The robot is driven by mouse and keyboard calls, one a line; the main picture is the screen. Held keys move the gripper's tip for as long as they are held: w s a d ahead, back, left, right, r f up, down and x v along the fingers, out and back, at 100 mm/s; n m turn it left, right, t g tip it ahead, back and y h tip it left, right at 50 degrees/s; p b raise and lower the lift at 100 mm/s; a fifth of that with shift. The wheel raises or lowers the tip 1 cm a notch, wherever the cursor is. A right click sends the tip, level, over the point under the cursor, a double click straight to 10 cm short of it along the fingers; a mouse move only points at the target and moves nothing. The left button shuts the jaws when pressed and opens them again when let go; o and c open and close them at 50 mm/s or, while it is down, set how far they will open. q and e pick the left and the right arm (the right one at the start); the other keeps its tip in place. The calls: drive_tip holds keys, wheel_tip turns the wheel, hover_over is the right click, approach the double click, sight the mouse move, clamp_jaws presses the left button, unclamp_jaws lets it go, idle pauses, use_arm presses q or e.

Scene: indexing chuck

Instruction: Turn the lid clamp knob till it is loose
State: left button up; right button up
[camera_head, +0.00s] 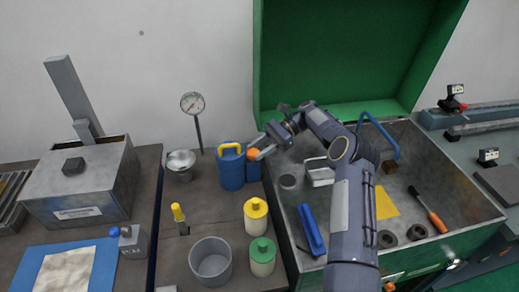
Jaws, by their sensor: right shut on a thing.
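My right gripper (261,147) is at the left rim of the open green chest, its fingers pointing down and left. It is shut on a small orange cap or knob (253,154) above a blue container (253,170). The contact is small and partly hidden by the fingers. I cannot tell whether this orange part is the lid clamp knob. A dark knob (73,166) sits on top of the grey metal box (85,195) at left, with no gripper near it. My left gripper is not in view.
A blue can with a yellow handle (231,172) stands close left of the gripper. A dial gauge (193,103), a yellow-lidded jar (256,215), a green-lidded jar (262,262) and a grey cup (210,262) stand around. The green chest (262,60) holds tools and rings.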

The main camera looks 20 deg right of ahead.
drive_tip(key=shift+n+g, duration=0.3)
drive_tip(key=shift+g, duration=0.1)
drive_tip(key=o, duration=1)
drive_tip(key=shift+c, duration=0.2)
drive_tip(key=shift+r, duration=0.15)
drive_tip(key=shift+r, duration=0.35)
wheel_tip(320, 180, up, 3)
drive_tip(key=shift+s+a+f+b, duration=0.1)
drive_tip(key=shift+s+f+b, duration=0.1)
drive_tip(key=shift+b, duration=0.25)
drive_tip(key=s+a+r+b, duration=0.4)
drive_tip(key=s+a+r, duration=0.2)
drive_tip(key=s+r, duration=0.3)
drive_tip(key=s, duration=0.3)
drive_tip(key=shift+r, duration=0.2)
